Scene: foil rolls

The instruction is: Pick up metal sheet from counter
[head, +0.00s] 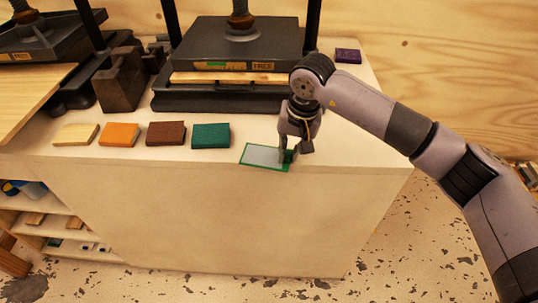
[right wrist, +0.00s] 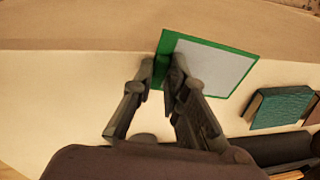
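The metal sheet (head: 262,155), pale grey with a green border, lies flat at the front edge of the counter (head: 345,150), with part of it reaching over the edge. It also shows in the right wrist view (right wrist: 215,66). My right gripper (head: 290,155) points down at the sheet's right end. In the right wrist view the two fingertips (right wrist: 164,72) are apart, with the green border showing between them. One finger is beside the sheet's end and the other is over its border. The fingers hide part of that end. My left gripper is not in view.
Teal (head: 211,135), brown (head: 166,133), orange (head: 120,134) and cream (head: 75,134) blocks stand in a row left of the sheet. A dark press (head: 240,50) stands behind. A purple block (head: 348,56) lies at the back right. The counter right of my gripper is clear.

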